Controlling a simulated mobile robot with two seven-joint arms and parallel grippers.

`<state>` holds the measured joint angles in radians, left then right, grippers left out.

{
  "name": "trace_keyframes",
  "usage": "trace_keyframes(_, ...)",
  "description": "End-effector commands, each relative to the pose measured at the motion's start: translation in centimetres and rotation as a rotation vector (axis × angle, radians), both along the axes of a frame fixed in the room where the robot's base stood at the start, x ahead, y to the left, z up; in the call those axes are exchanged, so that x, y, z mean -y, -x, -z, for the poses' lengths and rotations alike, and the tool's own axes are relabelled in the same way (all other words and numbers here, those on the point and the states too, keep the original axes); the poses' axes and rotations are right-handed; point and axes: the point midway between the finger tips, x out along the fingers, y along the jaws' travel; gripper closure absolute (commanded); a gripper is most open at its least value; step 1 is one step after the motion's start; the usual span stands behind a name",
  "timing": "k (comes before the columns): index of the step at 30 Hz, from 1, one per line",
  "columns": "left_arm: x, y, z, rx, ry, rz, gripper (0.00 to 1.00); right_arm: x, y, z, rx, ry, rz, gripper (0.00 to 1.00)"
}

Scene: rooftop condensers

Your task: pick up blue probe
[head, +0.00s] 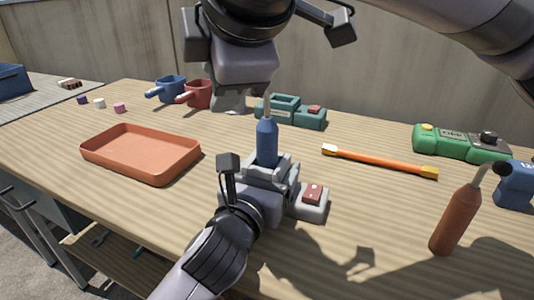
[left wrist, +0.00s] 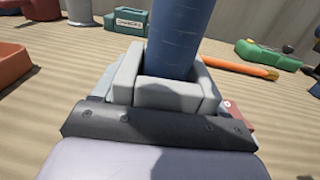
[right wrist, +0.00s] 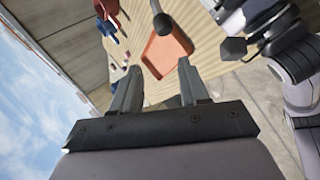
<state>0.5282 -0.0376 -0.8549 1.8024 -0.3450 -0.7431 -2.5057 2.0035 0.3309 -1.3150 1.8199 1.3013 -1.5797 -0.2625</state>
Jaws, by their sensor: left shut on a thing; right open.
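The blue probe (head: 267,140) stands upright in the head view, with a thin pale tip at its top. My left gripper (head: 268,172) is shut around its lower part. The left wrist view shows the blue probe (left wrist: 178,38) between the pale fingers. A grey block with a red button (head: 312,197) sits right beside the gripper; whether the probe's foot rests in it is hidden. My right gripper (head: 231,98) is up behind the probe; the right wrist view shows its fingers (right wrist: 160,80) apart and empty.
An orange tray (head: 105,158) lies at left. An orange rod (head: 375,161), green device (head: 455,143), red-brown probe (head: 457,220) and blue object (head: 516,186) are at right.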

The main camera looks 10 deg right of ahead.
Motion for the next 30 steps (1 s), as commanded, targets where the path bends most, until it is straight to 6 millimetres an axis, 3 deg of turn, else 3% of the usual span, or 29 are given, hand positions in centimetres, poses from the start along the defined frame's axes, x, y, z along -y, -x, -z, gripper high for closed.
trace_keyframes(6,0.0,0.0,0.1,0.0,-0.001,-0.001,0.68,-0.7,2.9,0.1,0.105,0.613,-0.098,0.56)
trace_keyframes(13,0.0,0.0,0.1,-0.001,-0.001,-0.001,0.68,0.3,4.8,-1.1,0.134,1.075,-0.091,0.56)
trace_keyframes(20,0.0,0.0,0.0,-0.001,-0.001,-0.001,0.68,1.2,4.8,-1.4,0.123,1.228,-0.075,0.56)
trace_keyframes(30,0.0,0.0,0.0,-0.001,-0.001,0.0,0.68,3.8,0.7,0.6,0.124,1.23,-0.074,0.56)
